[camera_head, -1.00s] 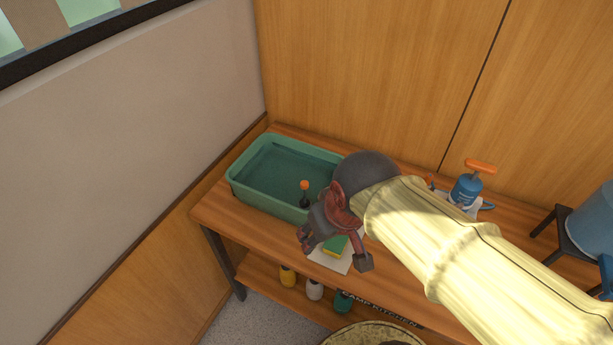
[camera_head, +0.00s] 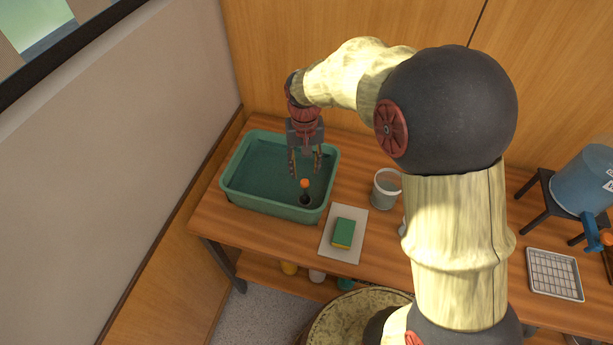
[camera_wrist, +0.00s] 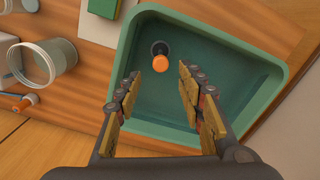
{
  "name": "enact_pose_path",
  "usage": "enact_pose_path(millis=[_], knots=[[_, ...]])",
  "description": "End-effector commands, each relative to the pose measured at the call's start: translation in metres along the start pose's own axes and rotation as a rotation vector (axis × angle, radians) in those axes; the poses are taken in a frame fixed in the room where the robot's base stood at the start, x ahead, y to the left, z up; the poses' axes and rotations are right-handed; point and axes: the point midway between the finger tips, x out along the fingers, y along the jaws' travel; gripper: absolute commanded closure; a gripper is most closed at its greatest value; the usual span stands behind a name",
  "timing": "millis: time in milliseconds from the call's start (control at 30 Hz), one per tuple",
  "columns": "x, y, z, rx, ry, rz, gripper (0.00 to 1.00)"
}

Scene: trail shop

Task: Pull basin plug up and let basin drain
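The green basin (camera_head: 232,190) stands on the wooden bench at the left and looks filled with water. Its plug (camera_head: 304,190) stands upright near the front right corner, with an orange knob on a dark stem. My gripper (camera_head: 305,172) is open and points down over the basin, with nothing between its fingers. In the head view the fingertips appear just above and behind the orange knob. In the wrist view the plug's orange knob (camera_wrist: 161,63) lies beyond the open fingers (camera_wrist: 173,70), apart from them, and the dark drain ring shows beside it.
A green and yellow sponge (camera_head: 344,232) lies on a pale cloth (camera_head: 330,250) right of the basin. A clear cup (camera_head: 385,188) stands behind it. A blue container (camera_head: 585,180) on a black stand and a wire rack (camera_head: 554,275) are at the right. A wall rises close at the left.

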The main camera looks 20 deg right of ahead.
Motion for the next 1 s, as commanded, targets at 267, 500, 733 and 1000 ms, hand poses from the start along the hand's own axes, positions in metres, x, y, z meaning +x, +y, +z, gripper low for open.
enact_pose_path(millis=[267,500,733,1000], knots=[[0.044,0.000,0.002,-0.001,-0.004,0.001,0.61],[0.061,0.000,0.001,-0.001,-0.002,0.001,0.61],[0.061,0.000,0.001,-0.002,-0.002,0.000,0.61],[0.061,0.000,0.001,-0.002,-0.002,0.000,0.75]])
